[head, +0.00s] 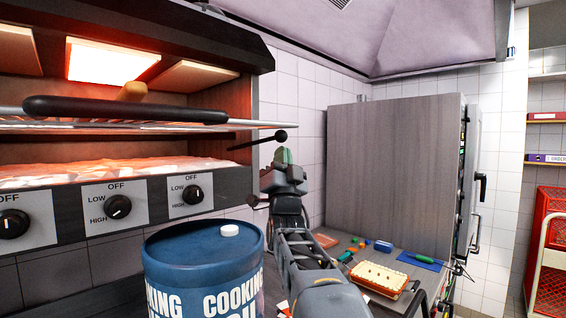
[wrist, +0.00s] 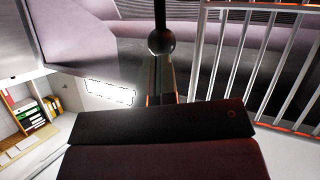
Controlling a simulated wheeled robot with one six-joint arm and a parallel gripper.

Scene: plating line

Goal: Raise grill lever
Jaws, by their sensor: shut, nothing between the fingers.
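The grill (head: 120,210) fills the left of the head view, its heating element glowing. A dark lever with a round black knob (head: 280,136) sticks out to the right from its side. A second dark knob (head: 253,201) shows lower, beside my arm. My gripper (head: 283,157) is just below the upper knob in the head view, shut and empty. In the wrist view a black knob on a rod (wrist: 161,42) hangs just past the tips of my gripper (wrist: 158,75). I cannot tell whether they touch.
The grill rack's long black handle (head: 125,108) crosses the grill front. Rack bars (wrist: 225,60) show at right in the wrist view. A blue oil drum (head: 200,265) stands left of my arm. A counter with a tray (head: 380,278) and a large steel unit (head: 395,165) are to the right.

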